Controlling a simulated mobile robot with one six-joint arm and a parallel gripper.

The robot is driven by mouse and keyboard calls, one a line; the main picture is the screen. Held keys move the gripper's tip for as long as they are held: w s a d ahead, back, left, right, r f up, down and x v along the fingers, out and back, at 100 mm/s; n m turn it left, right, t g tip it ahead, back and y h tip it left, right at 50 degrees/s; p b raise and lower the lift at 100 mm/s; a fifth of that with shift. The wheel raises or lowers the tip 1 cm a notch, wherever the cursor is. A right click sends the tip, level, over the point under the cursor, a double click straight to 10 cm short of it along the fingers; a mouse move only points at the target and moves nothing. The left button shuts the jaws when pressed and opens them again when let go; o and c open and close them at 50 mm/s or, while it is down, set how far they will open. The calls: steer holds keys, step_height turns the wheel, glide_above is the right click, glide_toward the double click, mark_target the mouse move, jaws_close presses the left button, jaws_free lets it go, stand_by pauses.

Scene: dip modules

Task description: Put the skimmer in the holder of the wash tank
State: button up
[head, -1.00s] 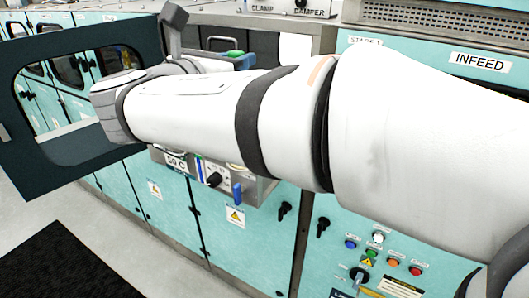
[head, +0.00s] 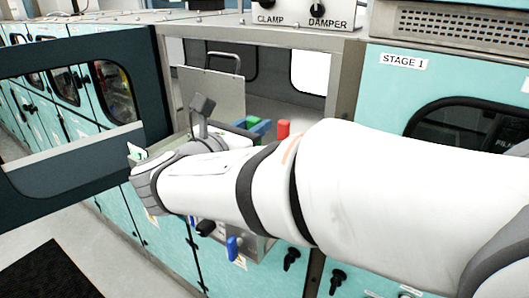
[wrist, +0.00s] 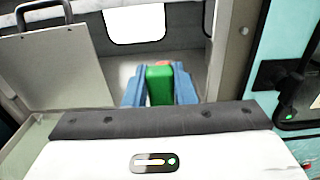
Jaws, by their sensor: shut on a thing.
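My gripper (wrist: 159,90) shows in the wrist view with its blue fingers on both sides of a green block, and it is shut on it. The green block looks like the handle of the skimmer (wrist: 160,86); the rest of the tool is hidden. In the head view the green handle (head: 253,121) and my gripper (head: 258,128) show just above my wrist, in front of an open bay. A red upright piece (head: 283,128) stands close to the right of the fingers. I cannot make out the wash tank's holder.
A dark-framed door (head: 80,100) stands open at the left of the bay. A grey plate with a handle (head: 212,100) is raised at the bay's left. A CLAMP and DAMPER control box (head: 305,14) sits above. A STAGE 1 cabinet (head: 455,75) flanks the right.

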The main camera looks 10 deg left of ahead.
steer(key=shift+f, duration=2.45)
steer(key=shift+f, duration=0.15)
steer(key=o, duration=0.9)
